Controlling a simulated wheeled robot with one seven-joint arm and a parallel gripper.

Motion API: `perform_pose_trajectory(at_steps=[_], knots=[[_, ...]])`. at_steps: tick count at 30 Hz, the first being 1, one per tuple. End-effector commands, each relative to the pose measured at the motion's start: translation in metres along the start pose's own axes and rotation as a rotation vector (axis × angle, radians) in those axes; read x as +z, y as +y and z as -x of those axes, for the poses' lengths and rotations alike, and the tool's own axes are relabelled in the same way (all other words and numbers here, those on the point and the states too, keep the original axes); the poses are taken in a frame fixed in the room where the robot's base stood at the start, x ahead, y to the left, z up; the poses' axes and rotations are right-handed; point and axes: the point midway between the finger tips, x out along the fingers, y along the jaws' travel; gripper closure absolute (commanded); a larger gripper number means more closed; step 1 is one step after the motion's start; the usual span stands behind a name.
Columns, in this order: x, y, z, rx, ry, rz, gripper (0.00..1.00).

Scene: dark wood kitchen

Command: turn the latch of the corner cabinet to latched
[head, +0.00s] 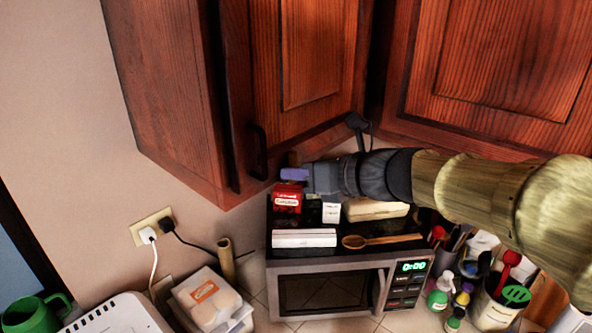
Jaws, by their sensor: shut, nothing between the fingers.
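The dark red-brown corner cabinet (312,50) hangs on the wall above the microwave. A narrow door edge with a dark handle (258,152) shows at its left part. A small brown piece (291,158) sits at the cabinet's lower edge; it may be the latch, but it is too small to tell which way it is turned. My gripper (290,175) reaches in from the right, just below that piece and close to the cabinet's underside. Its bluish fingers are shut and empty. I cannot tell whether they touch the piece.
Below my gripper is the microwave (325,288), with a red box (287,198), a white box (304,238) and a wooden spoon (385,240) on top. Utensils and bottles crowd its right. An outlet (152,227) with plugs is on the left wall.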

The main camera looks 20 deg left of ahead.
Motion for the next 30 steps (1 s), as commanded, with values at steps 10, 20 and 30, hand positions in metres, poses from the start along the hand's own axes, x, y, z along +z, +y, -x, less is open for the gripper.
perform_pose_trajectory(at_steps=[10, 20, 30], knots=[[0.003, -0.005, 0.002, 0.025, -0.002, -0.093, 1.0], [0.003, -0.005, 0.002, 0.025, -0.004, -0.096, 1.0], [0.0, 0.008, -0.001, 0.026, -0.004, -0.094, 1.0]])
